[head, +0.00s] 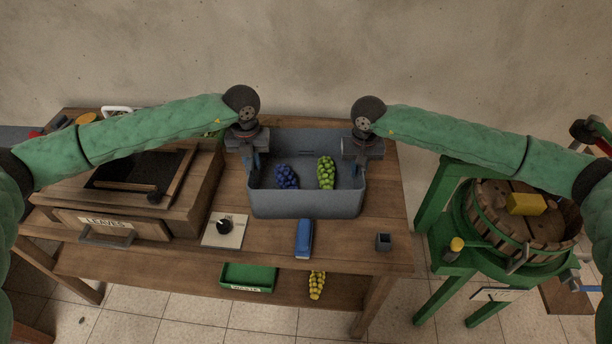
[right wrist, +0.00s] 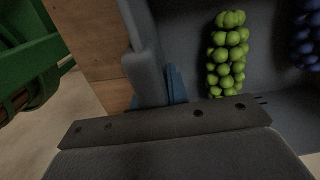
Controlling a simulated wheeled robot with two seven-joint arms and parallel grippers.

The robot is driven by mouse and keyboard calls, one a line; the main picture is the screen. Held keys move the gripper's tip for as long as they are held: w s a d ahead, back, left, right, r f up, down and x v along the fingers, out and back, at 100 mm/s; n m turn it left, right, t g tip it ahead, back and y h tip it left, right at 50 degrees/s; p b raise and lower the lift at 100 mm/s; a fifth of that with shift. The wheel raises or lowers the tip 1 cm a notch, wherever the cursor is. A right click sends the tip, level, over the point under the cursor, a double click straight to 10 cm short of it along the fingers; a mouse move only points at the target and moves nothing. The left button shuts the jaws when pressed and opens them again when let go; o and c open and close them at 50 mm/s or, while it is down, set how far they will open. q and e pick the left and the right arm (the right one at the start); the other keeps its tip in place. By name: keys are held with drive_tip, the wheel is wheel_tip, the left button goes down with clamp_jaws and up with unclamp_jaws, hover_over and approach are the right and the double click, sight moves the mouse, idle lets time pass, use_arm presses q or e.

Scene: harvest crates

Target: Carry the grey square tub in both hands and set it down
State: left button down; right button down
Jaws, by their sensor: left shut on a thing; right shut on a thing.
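The grey square tub (head: 305,204) is on the wooden table, toward its back right, and looks level; I cannot tell whether its base touches the tabletop. A dark blue grape bunch (head: 286,177) and a green grape bunch (head: 326,172) lie inside it. My left gripper (head: 256,166) is shut on the tub's left wall. My right gripper (head: 354,168) is shut on the right wall. In the right wrist view the tub wall (right wrist: 146,50) runs between the blue fingers, with the green grapes beside it. The fingertips are partly hidden.
A wooden box with a drawer marked LEAVES (head: 108,222) stands left. A green-framed press (head: 462,215) stands right. A green tray (head: 248,275) and yellow bunch (head: 317,285) are on the lower shelf.

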sight(249, 161)
use_arm(q)
drive_tip(key=shift+w+r, duration=0.1)
drive_tip(key=shift+r, duration=0.05)
use_arm(e)
drive_tip(key=shift+w+r, duration=0.1)
drive_tip(key=shift+r, duration=0.1)
